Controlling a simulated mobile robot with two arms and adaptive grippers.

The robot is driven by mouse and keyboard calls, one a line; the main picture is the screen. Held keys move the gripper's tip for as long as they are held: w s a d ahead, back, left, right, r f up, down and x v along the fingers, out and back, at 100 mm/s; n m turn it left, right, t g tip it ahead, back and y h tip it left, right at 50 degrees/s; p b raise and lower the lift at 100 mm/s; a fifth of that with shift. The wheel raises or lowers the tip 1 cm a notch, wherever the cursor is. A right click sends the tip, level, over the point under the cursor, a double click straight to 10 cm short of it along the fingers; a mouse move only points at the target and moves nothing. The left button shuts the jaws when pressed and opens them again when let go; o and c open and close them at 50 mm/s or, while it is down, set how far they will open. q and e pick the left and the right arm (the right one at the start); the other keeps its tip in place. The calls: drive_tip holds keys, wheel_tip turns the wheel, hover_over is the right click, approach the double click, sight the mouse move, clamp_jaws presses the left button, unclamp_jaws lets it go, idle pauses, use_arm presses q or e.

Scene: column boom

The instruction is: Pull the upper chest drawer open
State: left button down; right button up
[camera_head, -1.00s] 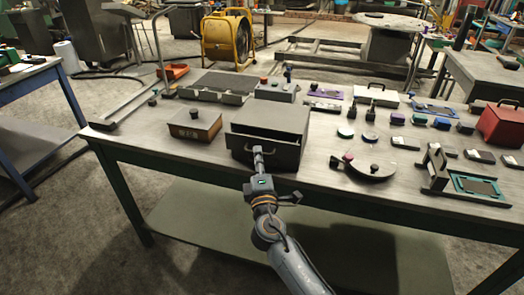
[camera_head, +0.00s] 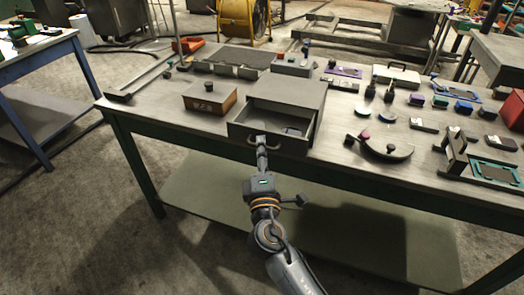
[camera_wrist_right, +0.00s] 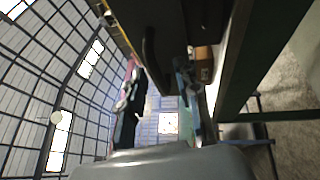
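The dark grey chest (camera_head: 290,92) stands on the workbench in the head view. Its upper drawer (camera_head: 288,145) is pulled out toward me, and its inside shows, with a small dark item (camera_head: 292,131) in it. My right gripper (camera_head: 261,141) is at the drawer's curved handle (camera_head: 276,147), with its narrow fingers together on it. My left gripper is out of view.
A brown box (camera_head: 209,98) with a black knob stands left of the chest. A curved dial-like piece (camera_head: 387,149) and several small items lie to the right on the workbench (camera_head: 340,165). The floor in front of the bench is clear.

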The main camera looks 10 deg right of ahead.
drive_tip(key=shift+s, duration=0.1)
drive_tip(key=v, duration=1.2)
drive_tip(key=shift+f, duration=0.1)
wheel_tip(320, 180, down, 23)
drive_tip(key=g+y, duration=0.3)
drive_tip(key=g, duration=0.3)
drive_tip(key=s+d+f+m+g, duration=0.15)
drive_tip(key=s+f, duration=0.25)
drive_tip(key=f, duration=0.5)
drive_tip(key=s+d+f+m+g, duration=0.1)
drive_tip(key=s+f+m+g, duration=0.2)
drive_tip(key=f, duration=0.5)
drive_tip(key=s+d+f+m+g, duration=0.2)
drive_tip(key=s+f, duration=0.4)
drive_tip(key=s, duration=0.4)
drive_tip(key=s+d+f+m+g, duration=0.3)
drive_tip(key=s+d+f+m, duration=0.1)
drive_tip(key=s, duration=0.6)
drive_tip(key=s+d+f+m+g+p, duration=0.1)
drive_tip(key=s+d+f+m+g, duration=0.2)
drive_tip(key=s+f, duration=0.5)
drive_tip(key=s+d, duration=0.1)
drive_tip(key=s, duration=0.1)
drive_tip(key=shift+s+d+f+m+y, duration=0.2)
drive_tip(key=shift+s+f+m+y, duration=0.15)
drive_tip(key=shift+s+f+y, duration=0.05)
